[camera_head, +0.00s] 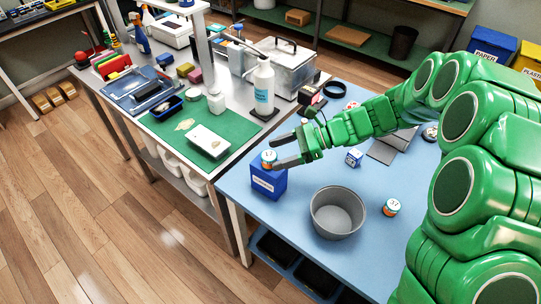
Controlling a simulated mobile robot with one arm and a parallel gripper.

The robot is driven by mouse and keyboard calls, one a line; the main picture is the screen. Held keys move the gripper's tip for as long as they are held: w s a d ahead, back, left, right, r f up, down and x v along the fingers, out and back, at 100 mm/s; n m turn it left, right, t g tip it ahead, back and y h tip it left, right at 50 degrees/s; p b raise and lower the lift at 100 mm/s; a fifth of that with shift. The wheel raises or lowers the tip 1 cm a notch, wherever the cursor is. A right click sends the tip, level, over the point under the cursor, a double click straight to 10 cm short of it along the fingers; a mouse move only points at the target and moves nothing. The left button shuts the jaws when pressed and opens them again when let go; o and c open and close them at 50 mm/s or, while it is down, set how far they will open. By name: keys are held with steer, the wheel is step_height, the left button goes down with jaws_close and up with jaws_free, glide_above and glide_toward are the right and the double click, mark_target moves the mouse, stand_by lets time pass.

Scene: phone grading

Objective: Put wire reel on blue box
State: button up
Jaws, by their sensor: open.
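The blue box stands near the left front edge of the blue table. My gripper (273,152) is open, its two grey fingers reaching left over the box at the reel. The reel shows at the fingertips; I cannot tell whether a finger touches it.
A grey round bin (338,212) stands on the blue table (300,222), right of the box. A small blue and white cube (354,157) lies behind it. A bench with a green mat (236,123) and a white bottle (263,90) adjoins at left.

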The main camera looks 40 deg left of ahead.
steer(key=v, duration=0.8)
steer(key=shift+d+r, duration=0.15)
steer(key=s+d+r+n+t+h, duration=0.25)
steer(key=s+d+r, duration=0.2)
steer(key=d, duration=0.55)
steer(key=s+d+r+n+t+h, duration=0.1)
steer(key=s+d+r+n+h, duration=0.25)
steer(key=d, duration=0.65)
steer(key=s+d+n+t+h, duration=0.1)
steer(key=s+d+t, duration=0.1)
steer(key=s+d, duration=0.5)
steer(key=s+d+r+n+t+h, duration=0.1)
steer(key=s+d+n+t+h, duration=0.1)
steer(key=s+d, duration=0.6)
steer(key=d, duration=0.7)
steer(key=shift+s+r+h, duration=0.3)
